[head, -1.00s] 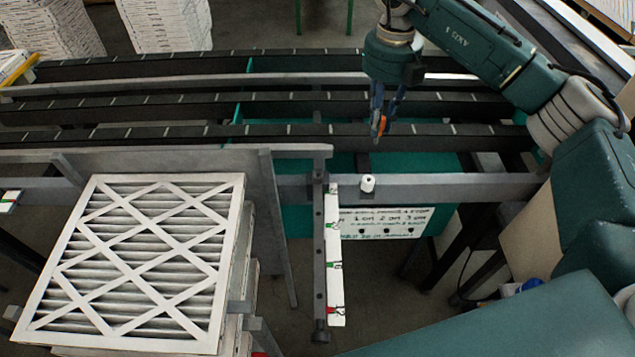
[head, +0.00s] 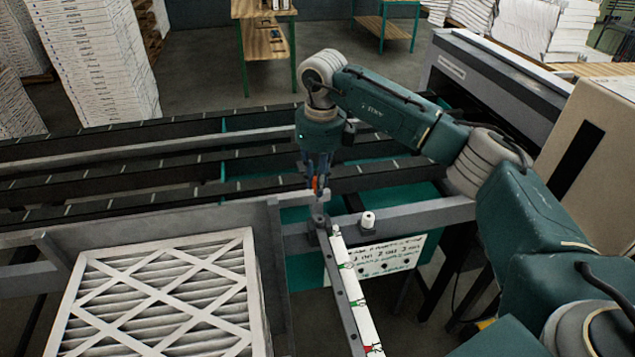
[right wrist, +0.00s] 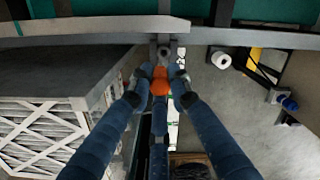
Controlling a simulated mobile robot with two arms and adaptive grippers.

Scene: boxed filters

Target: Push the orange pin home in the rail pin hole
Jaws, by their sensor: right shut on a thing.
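The orange pin (head: 315,184) is small in the head view, between the fingertips of my right gripper (head: 317,186). In the right wrist view the orange pin (right wrist: 160,84) shows clearly, with the blue fingers of my right gripper (right wrist: 160,78) shut on it from both sides. The grey rail (head: 344,290) has several holes and runs toward the camera beside a white marked strip (head: 356,290). The gripper is over the rail's far end, near a grey block (right wrist: 163,50). The pin hole and the pin's tip are hidden, so I cannot tell how deep the pin sits. My left gripper is out of view.
A white-framed filter (head: 165,295) lies left of the rail, behind a grey side plate (head: 278,270). Dark conveyor rails (head: 110,178) run behind.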

